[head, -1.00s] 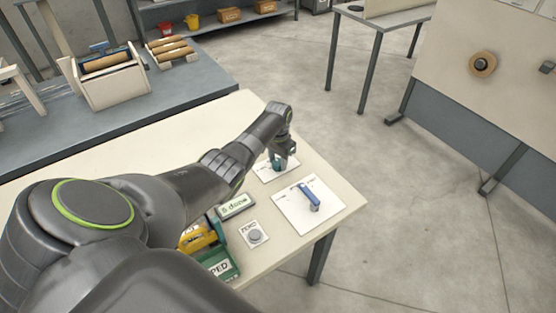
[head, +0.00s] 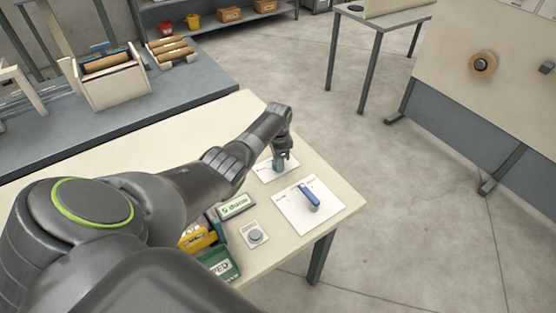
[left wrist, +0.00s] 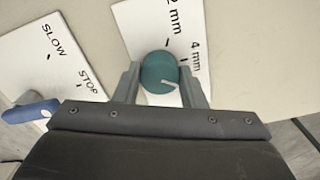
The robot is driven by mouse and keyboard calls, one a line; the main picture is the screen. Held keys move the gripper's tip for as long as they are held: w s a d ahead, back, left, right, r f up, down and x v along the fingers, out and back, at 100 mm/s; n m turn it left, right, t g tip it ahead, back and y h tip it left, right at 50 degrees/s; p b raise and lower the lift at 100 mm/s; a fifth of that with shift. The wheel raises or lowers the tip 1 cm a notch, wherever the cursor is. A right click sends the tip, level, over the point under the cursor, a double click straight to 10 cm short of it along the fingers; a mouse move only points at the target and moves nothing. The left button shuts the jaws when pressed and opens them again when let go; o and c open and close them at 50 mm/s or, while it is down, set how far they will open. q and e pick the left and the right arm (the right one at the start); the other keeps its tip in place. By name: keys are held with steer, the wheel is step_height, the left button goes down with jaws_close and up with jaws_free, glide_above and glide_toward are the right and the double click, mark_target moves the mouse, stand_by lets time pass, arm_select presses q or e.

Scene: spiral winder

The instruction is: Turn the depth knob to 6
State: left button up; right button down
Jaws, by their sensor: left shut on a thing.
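The depth knob (left wrist: 158,70) is a round teal knob on a white card (left wrist: 150,18) marked "2 mm" and "4 mm" in the left wrist view. Its white pointer line runs from near the centre to the right and slightly down, past the 4 mm tick. Any 6 mark is hidden from view. My left gripper (left wrist: 163,80) has one finger on each side of the knob and is shut on it. In the head view the left gripper (head: 281,163) points down at the knob near the table's far right edge. My right gripper is not in view.
A blue lever (head: 309,193) on a white card marked SLOW and STOP stands beside the knob card. A green display (head: 235,206) and a round grey button (head: 256,237) sit nearer on the pale table (head: 110,165). Open floor lies to the right.

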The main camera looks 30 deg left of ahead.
arm_select(q)
steer(key=m, duration=0.4)
steer(key=shift+m, duration=0.7)
steer(key=o, duration=1)
steer(key=shift+r, duration=0.1)
steer(key=shift+r, duration=0.25)
step_height(320, 180, up, 17)
steer(key=b, duration=0.1)
